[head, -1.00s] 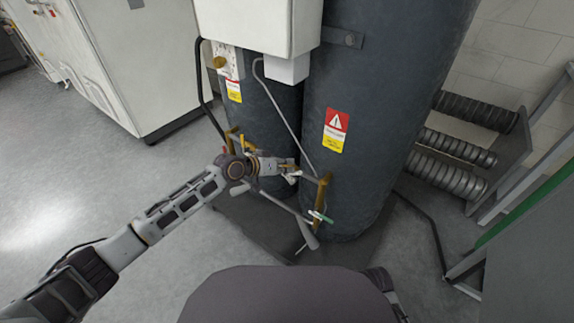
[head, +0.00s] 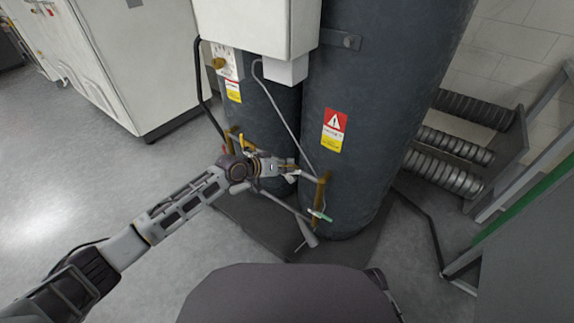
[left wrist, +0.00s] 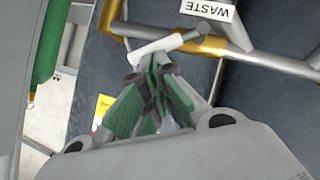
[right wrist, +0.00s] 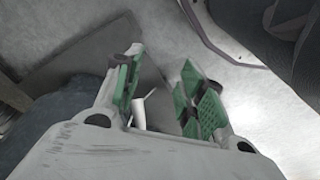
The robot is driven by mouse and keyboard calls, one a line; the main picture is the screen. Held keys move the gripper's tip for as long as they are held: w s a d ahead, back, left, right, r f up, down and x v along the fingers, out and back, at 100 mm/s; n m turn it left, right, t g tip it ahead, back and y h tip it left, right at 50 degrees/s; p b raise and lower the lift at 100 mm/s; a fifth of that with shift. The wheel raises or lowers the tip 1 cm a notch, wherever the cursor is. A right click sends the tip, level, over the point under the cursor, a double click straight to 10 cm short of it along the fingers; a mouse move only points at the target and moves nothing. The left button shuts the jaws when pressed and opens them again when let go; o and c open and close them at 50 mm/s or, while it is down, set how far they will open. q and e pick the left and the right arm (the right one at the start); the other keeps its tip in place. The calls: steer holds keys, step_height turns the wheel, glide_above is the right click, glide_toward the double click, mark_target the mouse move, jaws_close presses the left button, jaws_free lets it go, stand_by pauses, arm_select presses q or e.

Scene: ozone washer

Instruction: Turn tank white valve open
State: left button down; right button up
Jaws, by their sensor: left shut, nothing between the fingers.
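The white valve handle (left wrist: 165,46) lies across the view just ahead of my left gripper (left wrist: 150,66) in the left wrist view. It sits beside a brass pipe section on the tank's front piping. My left gripper's green-padded fingers are together with nothing between them, and their tips are at or very near the handle; I cannot tell whether they touch. In the head view the left gripper (head: 290,168) is in front of the dark tank (head: 375,120), partly hiding the valve. My right gripper (right wrist: 158,82) is open in the right wrist view.
A WASTE label (left wrist: 207,10) is above the pipe. The floor at left is clear.

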steer(key=shift+d+f, duration=0.1)
steer(key=shift+f, duration=0.3)
